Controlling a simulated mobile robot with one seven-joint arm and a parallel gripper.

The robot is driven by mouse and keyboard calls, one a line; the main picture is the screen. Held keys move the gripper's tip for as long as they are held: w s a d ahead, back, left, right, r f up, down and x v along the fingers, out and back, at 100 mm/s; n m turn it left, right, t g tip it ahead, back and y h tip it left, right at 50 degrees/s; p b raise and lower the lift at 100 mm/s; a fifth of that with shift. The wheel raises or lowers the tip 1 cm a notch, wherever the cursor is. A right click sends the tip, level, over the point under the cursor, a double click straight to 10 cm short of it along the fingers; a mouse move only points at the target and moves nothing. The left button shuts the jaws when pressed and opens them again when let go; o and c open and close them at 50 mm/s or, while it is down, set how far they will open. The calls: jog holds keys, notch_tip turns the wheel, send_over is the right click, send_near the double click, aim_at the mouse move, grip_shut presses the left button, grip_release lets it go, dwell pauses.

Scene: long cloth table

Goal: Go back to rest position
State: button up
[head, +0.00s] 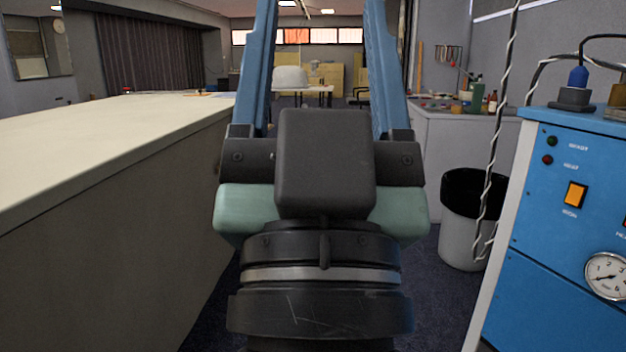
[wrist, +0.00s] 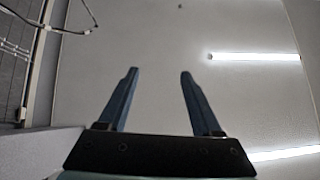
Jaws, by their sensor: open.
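My gripper (wrist: 158,72) is open and empty in the wrist view, its two blue fingers apart against the grey ceiling. In the head view my gripper (head: 320,20) stands in front of me with its fingers pointing up, in the aisle between the table and the blue machine. The fingertips are cut off by the top edge there. Nothing is between the fingers in either view.
A long pale table (head: 110,130) runs along the left. A blue machine (head: 560,240) with a gauge stands close on the right, with a white bin (head: 462,235) with a black liner behind it. A cluttered counter (head: 460,140) is farther back.

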notch_tip(320, 180, up, 39)
jog(key=s+p, duration=0.1)
jog(key=p, duration=3.7)
jog(key=shift+s+a+r+n, duration=0.2)
jog(key=shift+s+a+n, duration=0.05)
jog(key=shift+a+n, duration=0.05)
